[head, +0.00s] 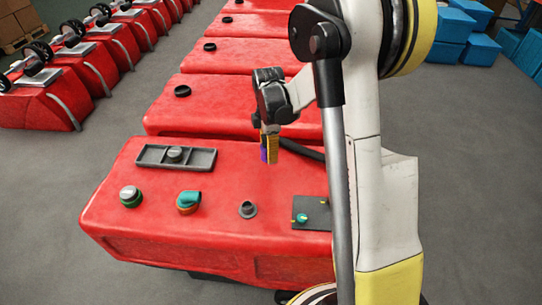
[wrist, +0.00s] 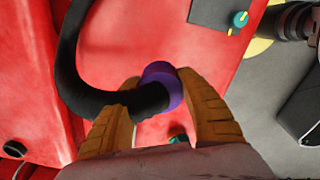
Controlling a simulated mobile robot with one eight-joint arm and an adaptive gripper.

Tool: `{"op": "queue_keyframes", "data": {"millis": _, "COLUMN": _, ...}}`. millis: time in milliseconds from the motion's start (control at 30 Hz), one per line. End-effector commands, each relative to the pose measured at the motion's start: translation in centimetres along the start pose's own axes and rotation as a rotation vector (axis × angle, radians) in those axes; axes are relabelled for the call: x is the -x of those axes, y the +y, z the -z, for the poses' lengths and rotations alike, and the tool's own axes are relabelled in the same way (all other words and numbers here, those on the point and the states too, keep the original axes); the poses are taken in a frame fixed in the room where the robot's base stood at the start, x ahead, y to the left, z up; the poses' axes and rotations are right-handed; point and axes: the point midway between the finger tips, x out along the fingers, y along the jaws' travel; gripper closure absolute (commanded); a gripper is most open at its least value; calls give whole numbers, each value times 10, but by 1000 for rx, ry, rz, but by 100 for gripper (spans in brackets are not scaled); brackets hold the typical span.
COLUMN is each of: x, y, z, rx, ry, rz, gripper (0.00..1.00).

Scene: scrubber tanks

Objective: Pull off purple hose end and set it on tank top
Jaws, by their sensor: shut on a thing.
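The purple hose end (wrist: 163,84) is a purple collar on a black hose (wrist: 72,60). My gripper (head: 269,148) is shut on it, with one orange finger on each side in the wrist view. In the head view only a sliver of purple (head: 263,155) shows beside the fingers. The hose end appears held above the red tank top (head: 225,235), near its back edge. The black hose (head: 302,149) runs off to the right behind my arm. A grey port (head: 247,209) on the tank top stands uncovered, apart from the gripper.
The tank top also carries a grey tray with a knob (head: 150,155), a green-and-white cap (head: 130,196), a teal-and-orange fitting (head: 189,201) and a dark plate with a teal knob (head: 312,207). Bare red surface lies between them. More red tanks (head: 215,105) stand behind.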

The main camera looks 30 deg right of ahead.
Motion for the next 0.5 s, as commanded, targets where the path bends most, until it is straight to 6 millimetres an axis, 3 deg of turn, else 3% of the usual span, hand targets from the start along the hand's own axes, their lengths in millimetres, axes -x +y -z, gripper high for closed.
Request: {"op": "queue_keyframes", "data": {"millis": 500, "x": 0, "y": 46, "z": 1, "rx": 0, "ry": 0, "rz": 0, "gripper": 91}}
